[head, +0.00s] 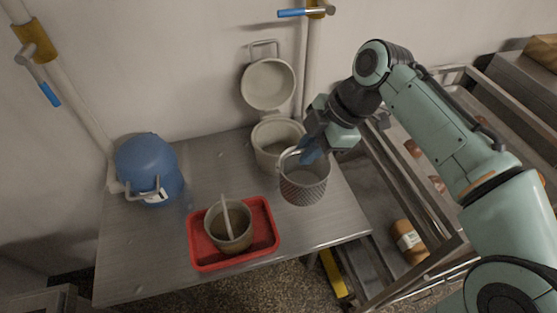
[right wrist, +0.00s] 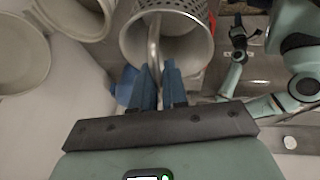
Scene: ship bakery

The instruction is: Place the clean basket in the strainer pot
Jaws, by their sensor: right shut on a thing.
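The clean basket (head: 303,187) is a grey perforated metal basket with a loop handle. My right gripper (head: 312,150) is shut on its handle, and the basket hangs upright just right of and in front of the strainer pot. In the right wrist view the handle (right wrist: 154,45) runs between the blue fingers (right wrist: 158,85). The strainer pot (head: 268,152) is cream and stands at the table's back. Its round lid (head: 268,85) is raised against the wall; the pot's inside is partly visible. My left gripper (right wrist: 238,38) shows small in the right wrist view; its jaws are unclear.
A red tray (head: 201,255) holds a brownish basket (head: 231,240) at the table's front. A blue container (head: 150,165) stands at the left of the metal table (head: 130,245). A metal rack (head: 385,215) with bread adjoins the right side. Pipes with blue-handled valves run up the wall.

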